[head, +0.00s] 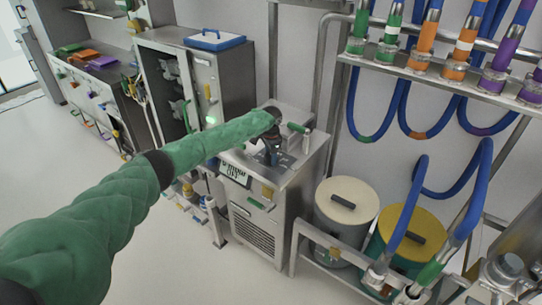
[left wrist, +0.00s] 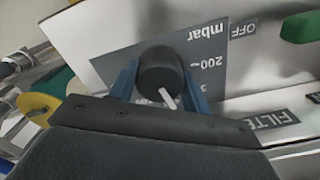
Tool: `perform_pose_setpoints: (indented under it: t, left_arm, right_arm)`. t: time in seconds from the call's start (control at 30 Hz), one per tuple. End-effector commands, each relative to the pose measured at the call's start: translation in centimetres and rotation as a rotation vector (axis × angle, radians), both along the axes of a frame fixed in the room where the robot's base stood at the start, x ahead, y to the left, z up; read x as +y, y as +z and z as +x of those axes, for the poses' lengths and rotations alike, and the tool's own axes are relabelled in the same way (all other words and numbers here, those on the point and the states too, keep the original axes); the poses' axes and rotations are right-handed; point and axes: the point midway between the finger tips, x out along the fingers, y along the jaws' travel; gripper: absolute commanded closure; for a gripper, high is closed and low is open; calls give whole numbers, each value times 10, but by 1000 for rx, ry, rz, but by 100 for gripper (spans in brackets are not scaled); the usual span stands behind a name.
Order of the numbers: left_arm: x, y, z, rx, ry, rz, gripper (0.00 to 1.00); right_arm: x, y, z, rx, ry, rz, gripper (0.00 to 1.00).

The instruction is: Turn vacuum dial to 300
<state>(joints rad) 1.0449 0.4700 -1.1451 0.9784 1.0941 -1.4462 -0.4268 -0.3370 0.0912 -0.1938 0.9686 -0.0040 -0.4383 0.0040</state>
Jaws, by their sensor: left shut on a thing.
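The vacuum dial (left wrist: 160,66) is a black round knob with a white pointer mark, on a grey panel (left wrist: 213,60) lettered "mbar", seen upside down in the left wrist view. A "200" mark and a partly cut off "3" show right of the dial. In the head view the left gripper (head: 272,152) is on top of the metal vacuum unit (head: 262,222), hiding the dial.
A green handle (head: 297,128) stands beside the gripper on the unit. A small display (head: 235,174) sits on its front edge. Two lidded drums (head: 346,200) (head: 418,232) and blue hoses (head: 408,205) are at right. A steel cabinet (head: 193,85) stands behind left.

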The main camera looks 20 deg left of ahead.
Motion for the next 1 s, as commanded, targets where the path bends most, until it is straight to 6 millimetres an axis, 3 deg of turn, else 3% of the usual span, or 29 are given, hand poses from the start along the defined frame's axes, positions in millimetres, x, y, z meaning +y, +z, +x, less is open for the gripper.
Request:
perform_pose_setpoints:
  t: [0.5, 0.77, 1.0]
  left_arm:
    - [0, 2, 1, -1, 378, -3, 75]
    - [0, 2, 2, -2, 470, -2, 75]
    - [0, 2, 2, -4, 493, 0, 75]
  right_arm:
    - [1, -6, -41, 28, -1, 3, 64]
    - [-3, -10, -52, 36, 0, 0, 64]
    - [-11, -10, -50, 34, 1, -7, 64]
